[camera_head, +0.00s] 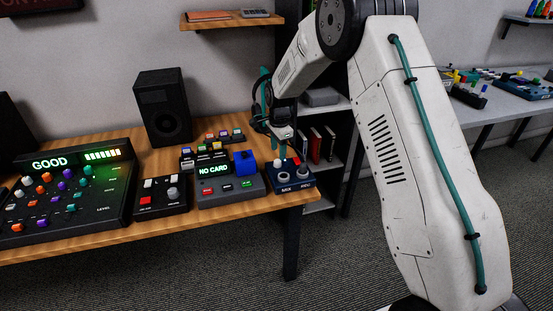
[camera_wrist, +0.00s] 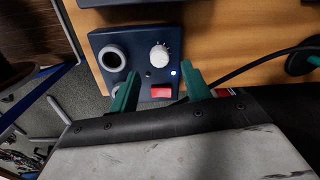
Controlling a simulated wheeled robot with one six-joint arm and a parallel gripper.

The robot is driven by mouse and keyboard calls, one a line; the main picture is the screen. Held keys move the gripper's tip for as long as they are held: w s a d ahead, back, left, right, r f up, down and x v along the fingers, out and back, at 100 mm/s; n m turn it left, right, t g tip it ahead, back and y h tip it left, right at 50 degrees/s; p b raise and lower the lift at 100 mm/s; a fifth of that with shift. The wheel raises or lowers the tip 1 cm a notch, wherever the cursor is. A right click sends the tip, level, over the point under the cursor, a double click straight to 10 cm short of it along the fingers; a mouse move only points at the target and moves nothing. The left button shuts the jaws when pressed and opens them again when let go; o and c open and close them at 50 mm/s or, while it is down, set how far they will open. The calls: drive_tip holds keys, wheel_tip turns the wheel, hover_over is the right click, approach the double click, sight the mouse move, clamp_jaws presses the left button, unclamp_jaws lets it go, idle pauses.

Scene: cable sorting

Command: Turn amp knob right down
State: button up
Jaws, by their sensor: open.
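A small dark blue box (camera_head: 291,178) sits at the right end of the wooden table; I take it as the amp, but its label is too small to read surely. In the wrist view the box (camera_wrist: 98,50) carries a white ribbed knob (camera_wrist: 160,55), a large grey round part (camera_wrist: 112,58), a red button (camera_wrist: 161,91) and a lit blue light. My gripper (camera_wrist: 160,71) is open, its teal fingers spread and empty. The white knob appears between and just beyond the fingertips; contact cannot be told. In the head view my gripper (camera_head: 283,138) hangs over the box's back.
A grey "NO CARD" device (camera_head: 230,188) with a blue block stands left of the box. A black button box (camera_head: 161,197), a large "GOOD" panel (camera_head: 70,190) and a speaker (camera_head: 163,108) are farther left. The table edge is close.

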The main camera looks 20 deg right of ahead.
sight(278, 161)
drive_tip(key=shift+w+f, duration=0.1)
drive_tip(key=shift+f, duration=2.2)
drive_tip(key=c, duration=1)
